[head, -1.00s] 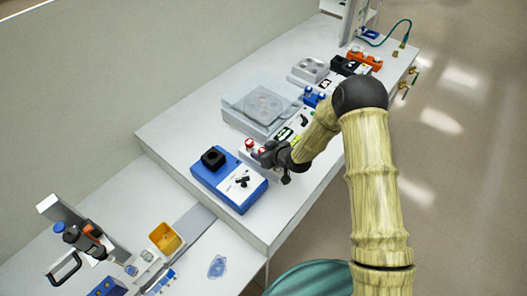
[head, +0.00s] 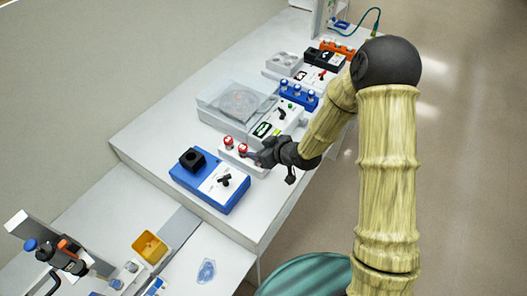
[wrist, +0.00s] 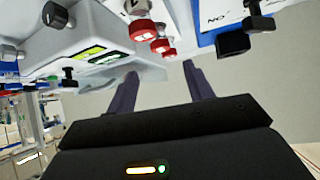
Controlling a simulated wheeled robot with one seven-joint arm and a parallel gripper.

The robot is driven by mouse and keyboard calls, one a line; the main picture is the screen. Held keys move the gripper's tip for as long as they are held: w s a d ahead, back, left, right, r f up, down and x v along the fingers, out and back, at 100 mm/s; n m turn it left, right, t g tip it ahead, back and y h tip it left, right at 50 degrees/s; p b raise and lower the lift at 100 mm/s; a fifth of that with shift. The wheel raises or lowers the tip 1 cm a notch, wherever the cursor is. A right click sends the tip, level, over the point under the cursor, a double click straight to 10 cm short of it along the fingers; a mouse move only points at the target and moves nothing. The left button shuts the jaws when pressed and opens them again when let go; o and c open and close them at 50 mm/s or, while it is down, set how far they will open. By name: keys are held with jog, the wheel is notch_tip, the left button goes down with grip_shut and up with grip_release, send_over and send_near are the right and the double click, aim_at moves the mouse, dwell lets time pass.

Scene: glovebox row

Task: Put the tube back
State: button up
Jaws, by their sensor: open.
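Two red-capped tubes stand upright in a small pale holder (head: 252,167): one red cap (head: 228,141) is farther left, the other red cap (head: 242,149) nearer my gripper. My gripper (head: 257,158) is just right of the nearer cap, low over the bench, apart from it. In the wrist view my gripper (wrist: 160,82) shows its two dark fingers spread with nothing between them. Both red caps, the left cap (wrist: 143,28) and right cap (wrist: 164,47), lie beyond the fingertips there. Which tube the task means cannot be told.
A blue box (head: 200,190) with a black block and knob stands front left of the holder. A clear-lidded grey machine (head: 240,100) stands behind. A blue rack (head: 300,95) holds several blue-capped tubes. A yellow bin (head: 150,246) sits on the lower bench.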

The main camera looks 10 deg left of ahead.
jog(key=shift+s+d+r, duration=0.35)
jog(key=shift+d+r, duration=0.05)
jog(key=shift+w, duration=0.1)
jog(key=shift+s, duration=0.2)
jog(key=s+d+r+m+h, duration=0.2)
jog(key=d+r+m+h, duration=0.15)
jog(key=d, duration=0.55)
jog(key=s+d+r+m+h, duration=0.1)
jog(key=d+r+m+h, duration=0.2)
jog(key=d, duration=0.6)
jog(key=s+d+r+m+g+h, duration=0.2)
jog(key=s+d+r+m+g, duration=0.1)
jog(key=s+d, duration=0.5)
jog(key=s+r+m, duration=0.1)
jog(key=s+r, duration=0.1)
jog(key=s, duration=0.1)
jog(key=shift+s+m, duration=0.25)
jog(key=shift+m, duration=0.1)
